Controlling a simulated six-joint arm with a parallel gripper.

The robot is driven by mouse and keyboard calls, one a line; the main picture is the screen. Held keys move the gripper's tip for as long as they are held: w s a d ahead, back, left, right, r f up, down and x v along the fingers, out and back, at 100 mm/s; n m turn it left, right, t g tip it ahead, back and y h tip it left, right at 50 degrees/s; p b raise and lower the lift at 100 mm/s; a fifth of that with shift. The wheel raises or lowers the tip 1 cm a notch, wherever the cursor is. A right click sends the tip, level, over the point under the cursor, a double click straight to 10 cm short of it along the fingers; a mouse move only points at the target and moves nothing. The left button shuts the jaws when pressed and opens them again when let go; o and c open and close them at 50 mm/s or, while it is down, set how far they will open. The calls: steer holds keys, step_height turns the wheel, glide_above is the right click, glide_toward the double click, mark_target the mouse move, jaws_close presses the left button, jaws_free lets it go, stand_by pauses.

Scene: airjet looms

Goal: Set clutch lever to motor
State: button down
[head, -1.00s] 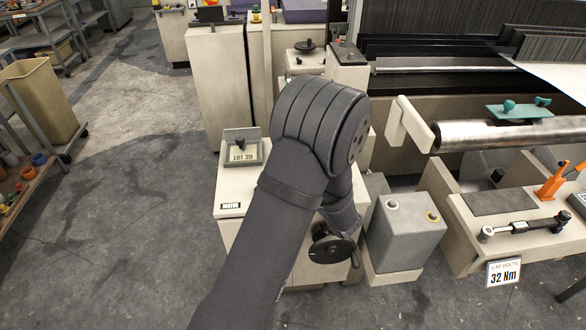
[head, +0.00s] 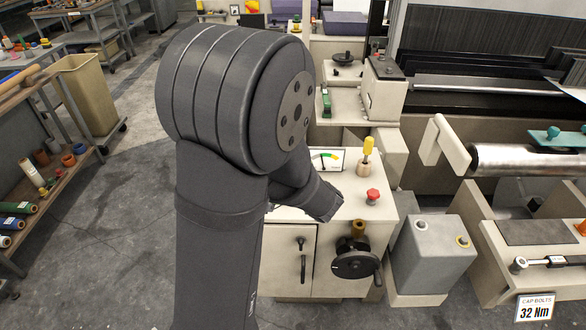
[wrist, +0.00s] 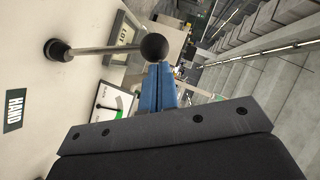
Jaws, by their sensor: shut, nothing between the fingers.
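In the wrist view a metal lever with a black ball knob (wrist: 154,47) reaches right from a round black pivot on the cream cabinet; I take it for the clutch lever. A dark green HAND label (wrist: 14,111) is on the cabinet below the pivot. My gripper (wrist: 164,68) has blue fingers, shut and empty, with their tips just below the knob; I cannot tell if they touch it. In the head view my arm hides the gripper, the lever and the MOTOR label.
On the cabinet top are a gauge (head: 325,160), a yellow-handled tool (head: 368,150) and a red button (head: 373,196). A black handwheel (head: 357,262) is on the front. A grey tank (head: 432,253) stands to the right. A LOT plate (wrist: 124,36) lies behind the lever.

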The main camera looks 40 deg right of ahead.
steer(key=shift+w+a+f+n+g, duration=0.2)
steer(key=shift+w+a+n+g, duration=0.25)
steer(key=shift+w+a, duration=0.4)
steer(key=shift+a+f, duration=0.1)
steer(key=s+r, duration=0.6)
steer(key=s, duration=0.6)
steer(key=shift+a+r, duration=0.2)
steer(key=shift+a, duration=0.2)
steer(key=shift+w, duration=0.1)
steer(key=x, duration=1)
steer(key=shift+s+d+f+m+t+y, duration=0.1)
steer(key=shift+s+d+f+m+t, duration=0.3)
steer(key=shift+d+m+t, duration=0.15)
steer(key=shift+s+d+f+m+t+y, duration=0.1)
steer(key=shift+s+d+f+m+t, duration=0.25)
steer(key=shift+d+m+t, duration=0.2)
steer(key=shift+s+d+f+m+t+y, duration=0.1)
steer(key=shift+s+d+f+m+t, duration=0.15)
steer(key=shift+d+f+m+t, duration=0.3)
